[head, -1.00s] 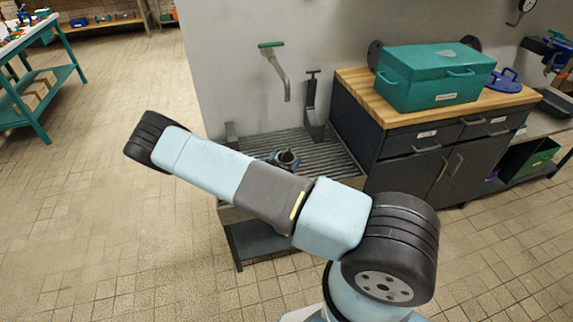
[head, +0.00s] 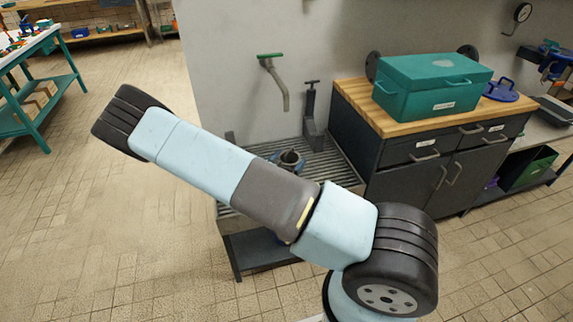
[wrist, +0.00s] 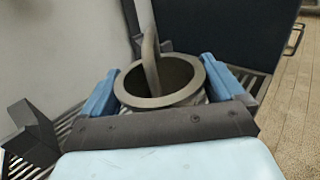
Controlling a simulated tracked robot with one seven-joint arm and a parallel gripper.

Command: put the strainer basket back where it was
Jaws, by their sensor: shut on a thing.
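The strainer basket (wrist: 160,82) is a grey, round, open-topped cup with a thick rim. My gripper (wrist: 161,88) has its two blue fingers against opposite sides of it, shut on it. In the head view the basket (head: 290,158) shows over the grated sink (head: 330,165), below the tap (head: 279,82). My own arm hides most of the gripper in the head view. The basket's underside is hidden, so I cannot tell whether it touches the grating.
A dark upright fitting (head: 311,115) stands at the sink's back, right of the tap.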

